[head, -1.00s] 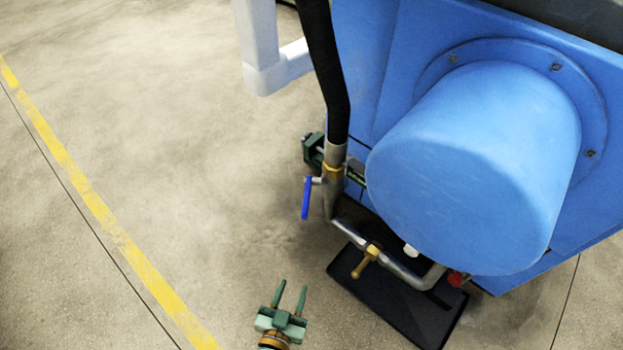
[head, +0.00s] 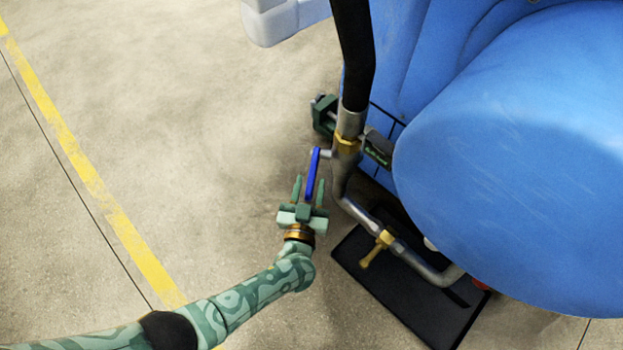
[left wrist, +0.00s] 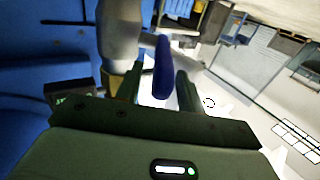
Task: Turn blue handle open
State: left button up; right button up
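The blue handle (head: 313,172) is a slim lever joined by a short stem to the valve pipe (head: 348,125), beside a brass fitting. It hangs down toward the front in the head view. My left gripper (head: 308,187) is open, with its fingers either side of the handle's lower end. In the left wrist view the handle (left wrist: 162,70) stands between the two fingers (left wrist: 160,88), with a gap visible on the right; contact on the left cannot be told. My right gripper is not in view.
A large blue machine (head: 500,150) fills the right side. A black hose (head: 353,50) runs down to the pipe. A brass valve (head: 376,248) sits on the lower pipe above a black floor tray (head: 365,275). A green clamp-like part (head: 323,115) is behind the pipe. Open floor lies left.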

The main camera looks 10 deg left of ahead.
aim_at(311, 177)
pick_arm(q)
jog(key=shift+w, duration=0.85)
grip_shut()
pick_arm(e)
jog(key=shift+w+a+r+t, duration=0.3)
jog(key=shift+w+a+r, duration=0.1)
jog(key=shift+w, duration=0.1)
pick_arm(q)
jog(key=shift+r, duration=0.1)
